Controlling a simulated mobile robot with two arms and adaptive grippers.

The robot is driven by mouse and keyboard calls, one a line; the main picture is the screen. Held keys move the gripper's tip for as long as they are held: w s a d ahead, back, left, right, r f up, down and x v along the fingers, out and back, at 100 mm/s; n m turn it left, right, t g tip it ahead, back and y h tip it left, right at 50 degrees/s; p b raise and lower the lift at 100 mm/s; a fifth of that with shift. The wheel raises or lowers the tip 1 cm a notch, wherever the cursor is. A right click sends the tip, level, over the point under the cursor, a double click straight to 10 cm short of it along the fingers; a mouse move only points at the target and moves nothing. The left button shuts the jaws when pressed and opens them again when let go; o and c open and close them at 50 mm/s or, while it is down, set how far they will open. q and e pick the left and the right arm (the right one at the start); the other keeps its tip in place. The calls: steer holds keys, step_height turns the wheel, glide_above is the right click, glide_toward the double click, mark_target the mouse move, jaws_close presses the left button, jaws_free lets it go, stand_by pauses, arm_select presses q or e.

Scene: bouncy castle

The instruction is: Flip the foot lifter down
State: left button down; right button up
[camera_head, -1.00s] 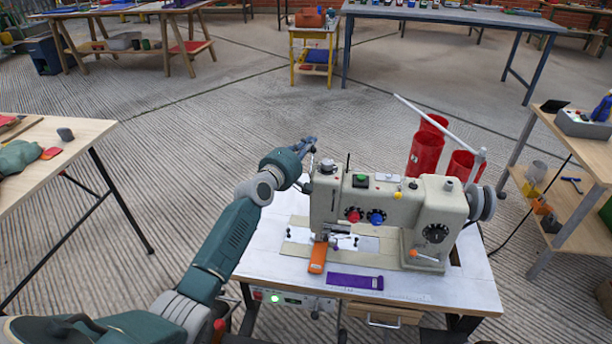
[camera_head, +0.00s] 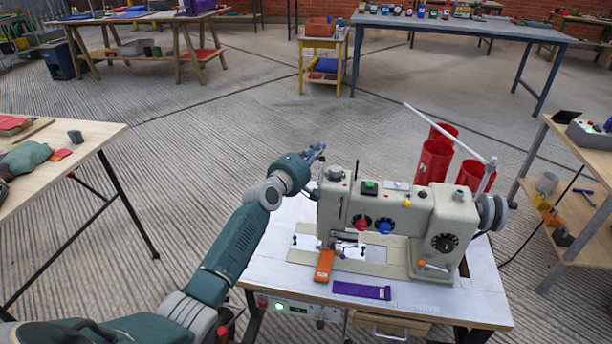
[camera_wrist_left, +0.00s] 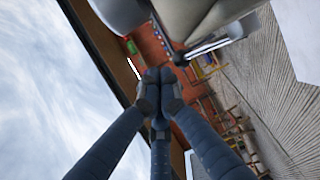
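The sewing machine (camera_head: 405,215) is cream-coloured and stands on a white-topped table. I cannot make out its foot lifter; the back of the machine head is hidden in the head view. An orange strip (camera_head: 324,265) lies below the needle area. My left gripper (camera_head: 319,150) is beside and behind the left end of the machine head, level with its top. In the left wrist view its blue fingers (camera_wrist_left: 160,77) come together at the tips with nothing visible between them. Pale machine-like surfaces (camera_wrist_left: 205,18) fill the top of that view, apart from the fingertips. My right gripper is out of view.
A purple strip (camera_head: 361,290) lies on the white tabletop (camera_head: 440,312). Red thread cones (camera_head: 434,160) and a white rod (camera_head: 448,132) stand behind the machine. A wooden table (camera_head: 75,165) is at left and a shelf unit (camera_head: 580,190) at right.

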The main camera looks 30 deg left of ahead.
arm_select(q)
steer(key=s, duration=1.2)
steer(key=shift+a+r, duration=0.2)
steer(key=shift+r, duration=0.1)
steer(key=shift+w, duration=0.1)
